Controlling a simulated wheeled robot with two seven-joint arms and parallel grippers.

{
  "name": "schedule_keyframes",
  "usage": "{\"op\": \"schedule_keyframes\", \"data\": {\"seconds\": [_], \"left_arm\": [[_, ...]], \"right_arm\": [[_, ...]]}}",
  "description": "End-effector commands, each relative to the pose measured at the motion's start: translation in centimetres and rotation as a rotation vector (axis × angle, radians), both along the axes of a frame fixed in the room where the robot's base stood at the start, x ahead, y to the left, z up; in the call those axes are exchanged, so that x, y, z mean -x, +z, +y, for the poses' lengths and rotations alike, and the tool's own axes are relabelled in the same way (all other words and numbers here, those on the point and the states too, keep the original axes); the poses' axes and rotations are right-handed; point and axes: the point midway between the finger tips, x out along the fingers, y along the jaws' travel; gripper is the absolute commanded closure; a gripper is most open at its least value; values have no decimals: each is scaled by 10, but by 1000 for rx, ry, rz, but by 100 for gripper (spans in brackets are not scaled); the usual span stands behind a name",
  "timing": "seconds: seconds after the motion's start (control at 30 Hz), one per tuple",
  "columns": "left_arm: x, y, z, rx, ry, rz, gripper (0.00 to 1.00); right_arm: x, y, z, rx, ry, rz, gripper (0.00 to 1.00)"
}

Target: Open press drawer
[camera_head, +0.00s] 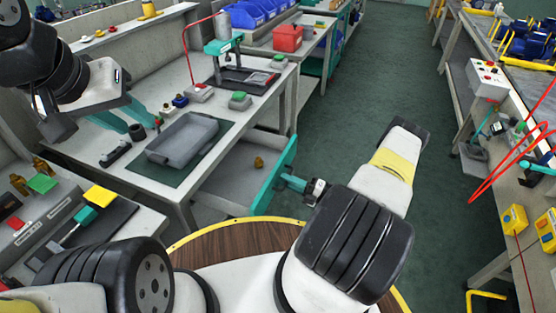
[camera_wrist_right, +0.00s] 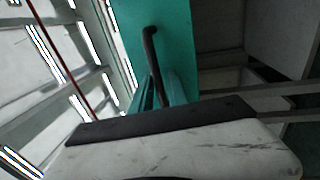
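The press drawer (camera_head: 273,187) has a teal front and stands pulled out from under the press table, with its grey inside and a small brown part showing. In the right wrist view its teal front (camera_wrist_right: 160,25) carries a black bar handle (camera_wrist_right: 152,55). My right gripper (camera_head: 287,180) is at the outer face of the front, its teal fingers around the lower part of the handle; it looks shut on it, though the fingertips are partly hidden. My left gripper (camera_head: 140,121) is open and empty above the left side of the press table. The hand press (camera_head: 224,50) stands on that table.
A grey tray (camera_head: 183,138) on a green mat, a black object and small parts lie on the press table (camera_head: 226,120). A left bench (camera_head: 140,214) holds coloured blocks. Another bench with red hoses is on the right. The green floor between is clear.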

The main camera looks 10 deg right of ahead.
Motion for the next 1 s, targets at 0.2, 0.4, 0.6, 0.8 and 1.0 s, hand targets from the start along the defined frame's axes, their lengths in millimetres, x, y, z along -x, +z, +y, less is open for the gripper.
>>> {"op": "schedule_keyframes", "data": {"seconds": [0.2, 0.4, 0.6, 0.8, 1.0], "left_arm": [[0, 0, 0, 0, 0, 0, 64], [0, 0, 0, 0, 0, 0, 64], [0, 0, 0, 0, 0, 0, 64], [0, 0, 0, 0, 0, 0, 64], [0, 0, 0, 0, 0, 0, 64]], "right_arm": [[5, -2, -8, 0, -1, -1, 80], [24, -8, -35, 1, -4, 0, 80], [41, -13, -56, 1, -1, 1, 80], [45, -15, -63, 0, 0, 0, 80], [45, -14, -62, 0, 0, 0, 80]]}}
